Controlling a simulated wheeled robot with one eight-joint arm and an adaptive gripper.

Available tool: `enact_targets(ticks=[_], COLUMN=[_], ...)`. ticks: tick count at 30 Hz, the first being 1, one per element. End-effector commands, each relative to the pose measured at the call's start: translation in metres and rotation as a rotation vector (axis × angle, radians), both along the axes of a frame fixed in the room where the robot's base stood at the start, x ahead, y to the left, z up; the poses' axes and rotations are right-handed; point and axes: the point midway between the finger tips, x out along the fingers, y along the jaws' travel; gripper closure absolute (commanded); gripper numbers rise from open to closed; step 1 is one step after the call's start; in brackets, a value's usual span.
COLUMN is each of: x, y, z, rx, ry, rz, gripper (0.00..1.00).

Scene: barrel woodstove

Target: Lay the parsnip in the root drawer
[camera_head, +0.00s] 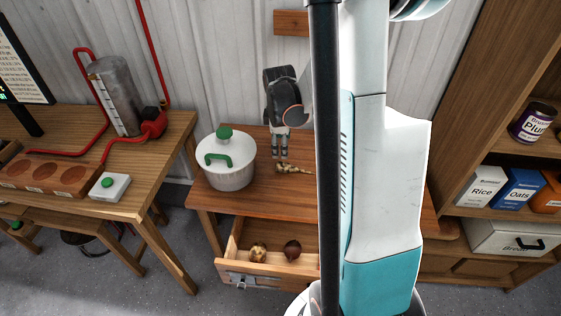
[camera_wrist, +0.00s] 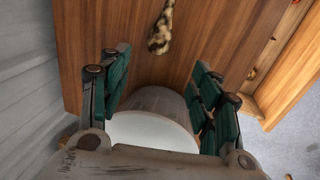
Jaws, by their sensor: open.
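The parsnip (camera_head: 294,169), pale with dark blotches, lies on the wooden cabinet top (camera_head: 262,196). In the wrist view one end of the parsnip (camera_wrist: 161,30) shows at the top, beyond my fingertips. My gripper (camera_head: 281,153) points down close to the parsnip in the head view. Its jaws (camera_wrist: 164,68) are open, with nothing between them. The root drawer (camera_head: 268,270) is pulled out below the cabinet top. It holds a yellowish onion-like root (camera_head: 258,253) and a dark red beet (camera_head: 292,249). The drawer also shows at the right of the wrist view (camera_wrist: 284,95).
A white crock (camera_head: 229,170) with a green-handled lid stands left of the parsnip, and close under my gripper in the wrist view. A workbench (camera_head: 150,190) stands at left, shelves (camera_head: 500,211) with groceries at right. My column hides the cabinet's right part.

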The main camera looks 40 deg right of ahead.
Motion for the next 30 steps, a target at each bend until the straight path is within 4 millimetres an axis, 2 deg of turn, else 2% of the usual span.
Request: enact_targets(ticks=[9, 12, 22, 30], x=[0.008, 0.01, 0.013, 0.021], y=[-0.009, -0.011, -0.013, -0.018], z=[-0.058, -0.071, -0.09, -0.128], rx=[0.001, 0.001, 0.0, 0.0], ry=[0.001, 0.001, 0.0, 0.0], rz=[0.001, 0.001, 0.001, 0.001], gripper=[0.42, 0.42, 0.42, 0.42])
